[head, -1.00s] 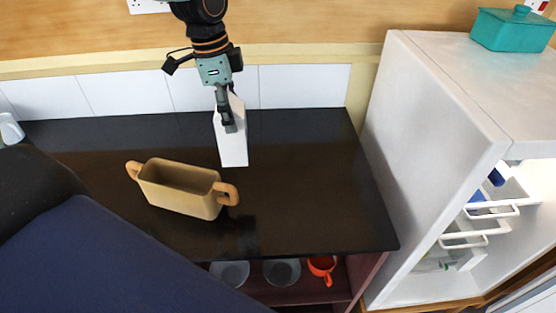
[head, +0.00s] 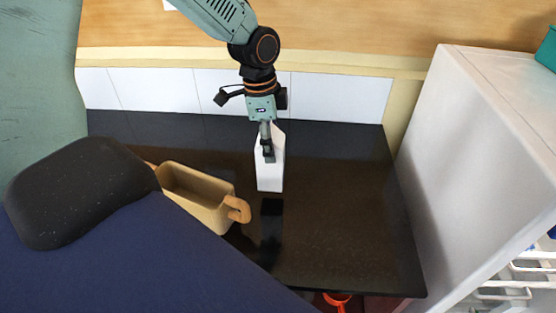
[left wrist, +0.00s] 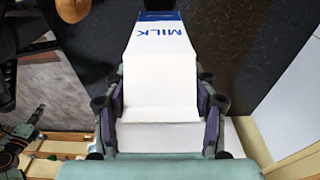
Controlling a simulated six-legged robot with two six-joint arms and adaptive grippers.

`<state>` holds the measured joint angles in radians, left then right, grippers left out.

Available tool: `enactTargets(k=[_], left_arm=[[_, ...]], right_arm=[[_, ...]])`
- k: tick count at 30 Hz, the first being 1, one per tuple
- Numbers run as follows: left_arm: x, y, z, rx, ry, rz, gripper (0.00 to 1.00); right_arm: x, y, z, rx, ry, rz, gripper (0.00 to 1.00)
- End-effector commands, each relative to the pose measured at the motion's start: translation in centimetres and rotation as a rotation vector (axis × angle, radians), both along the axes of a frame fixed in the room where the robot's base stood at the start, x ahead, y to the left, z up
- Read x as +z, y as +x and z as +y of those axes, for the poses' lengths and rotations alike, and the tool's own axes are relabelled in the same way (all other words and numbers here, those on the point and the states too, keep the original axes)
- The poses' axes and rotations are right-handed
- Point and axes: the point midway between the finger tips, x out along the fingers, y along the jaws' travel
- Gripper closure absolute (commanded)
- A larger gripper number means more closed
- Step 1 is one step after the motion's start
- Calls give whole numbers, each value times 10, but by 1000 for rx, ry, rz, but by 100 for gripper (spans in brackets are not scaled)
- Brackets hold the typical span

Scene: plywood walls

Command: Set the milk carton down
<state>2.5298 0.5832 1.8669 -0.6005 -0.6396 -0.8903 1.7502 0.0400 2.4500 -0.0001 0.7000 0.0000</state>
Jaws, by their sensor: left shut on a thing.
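The white milk carton (head: 270,178) is upright over the dark countertop at the back, right of the tan two-handled dish. My left gripper (head: 268,152) comes down from above and is shut on the carton's upper part. I cannot tell whether the carton's base touches the counter. In the left wrist view the carton (left wrist: 160,75) is between the two fingers (left wrist: 162,105), with blue MILK lettering facing the camera. My right gripper is not in view.
The tan dish (head: 198,205) stands left of the carton, partly hidden by my body. The dark countertop (head: 345,220) is clear to the carton's right. A white-tiled backsplash (head: 335,97) is behind, and a pale grey cabinet (head: 465,150) stands at the right.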

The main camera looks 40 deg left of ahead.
Motion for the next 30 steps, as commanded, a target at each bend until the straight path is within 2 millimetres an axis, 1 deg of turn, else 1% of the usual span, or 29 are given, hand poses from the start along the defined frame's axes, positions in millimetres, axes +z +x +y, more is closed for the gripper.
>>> enactTargets(k=[1, 7, 12, 15, 22, 27, 28, 30], left_arm=[[-5, 0, 0, 0, 1, 1, 100], [-17, 2, 0, 0, 1, 0, 100], [-39, 2, -1, 1, 1, 2, 100], [-48, 4, -1, 0, 2, -1, 100], [-48, 6, 0, 0, 2, -3, 100], [-52, 5, -1, 0, 1, -2, 100], [-53, 5, -1, 0, 1, 0, 40], [-53, 5, -1, 0, 1, -1, 35]], right_arm=[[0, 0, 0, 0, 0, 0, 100], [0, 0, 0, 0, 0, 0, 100], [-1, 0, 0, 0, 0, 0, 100], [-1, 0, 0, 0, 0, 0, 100], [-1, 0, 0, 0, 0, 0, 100], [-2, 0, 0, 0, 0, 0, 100], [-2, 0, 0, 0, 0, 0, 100], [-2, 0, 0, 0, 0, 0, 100]])
